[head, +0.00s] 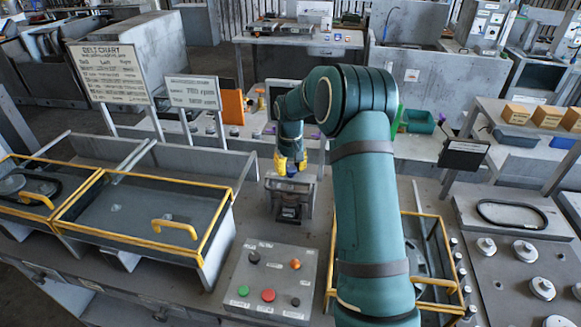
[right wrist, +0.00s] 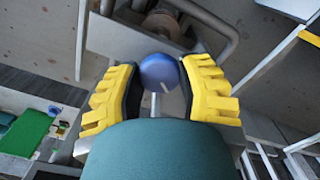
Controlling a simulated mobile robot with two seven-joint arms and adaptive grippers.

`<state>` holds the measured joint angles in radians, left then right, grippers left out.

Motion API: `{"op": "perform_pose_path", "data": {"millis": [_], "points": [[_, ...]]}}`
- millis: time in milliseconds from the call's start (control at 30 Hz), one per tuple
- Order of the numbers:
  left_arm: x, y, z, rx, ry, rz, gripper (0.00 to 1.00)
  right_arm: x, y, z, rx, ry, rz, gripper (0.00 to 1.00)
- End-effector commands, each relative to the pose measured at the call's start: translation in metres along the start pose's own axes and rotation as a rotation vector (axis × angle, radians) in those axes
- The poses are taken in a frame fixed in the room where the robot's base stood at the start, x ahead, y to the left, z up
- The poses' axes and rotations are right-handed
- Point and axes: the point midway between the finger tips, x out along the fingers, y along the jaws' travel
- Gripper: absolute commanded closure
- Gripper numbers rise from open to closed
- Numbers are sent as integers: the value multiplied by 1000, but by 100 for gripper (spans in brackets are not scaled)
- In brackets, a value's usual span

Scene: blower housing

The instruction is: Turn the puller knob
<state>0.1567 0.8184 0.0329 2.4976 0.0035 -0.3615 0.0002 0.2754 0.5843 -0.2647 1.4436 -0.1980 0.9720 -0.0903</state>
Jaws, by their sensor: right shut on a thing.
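The puller knob (right wrist: 160,72) is a round blue knob with a pale line on its face in the right wrist view. My right gripper (right wrist: 158,84) has its yellow, black-padded fingers on either side of it, shut on it. In the head view my right gripper (head: 290,166) points down just above the grey puller stand (head: 291,198) at the middle of the bench. The knob is hidden there behind the fingers and arm. My left gripper is in neither view.
A control panel (head: 268,281) with coloured buttons and knobs lies in front of the puller. Yellow-edged guarded bays (head: 170,232) stand to the left. My right arm covers part of another yellow-framed bay. White round parts (head: 524,249) lie at the right.

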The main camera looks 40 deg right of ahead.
Motion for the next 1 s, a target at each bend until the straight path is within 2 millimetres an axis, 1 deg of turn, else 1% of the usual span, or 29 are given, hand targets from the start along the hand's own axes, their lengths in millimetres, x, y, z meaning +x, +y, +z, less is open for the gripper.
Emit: {"op": "perform_pose_path", "data": {"millis": [533,567,600,633,1000], "points": [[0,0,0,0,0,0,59,0,0,0,24,1,0,97],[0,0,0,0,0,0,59,0,0,0,24,0,0,52],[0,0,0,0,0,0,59,0,0,0,24,0,0,38],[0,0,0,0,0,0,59,0,0,0,24,0,0,28],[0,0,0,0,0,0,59,-3,0,0,24,1,0,28]]}}
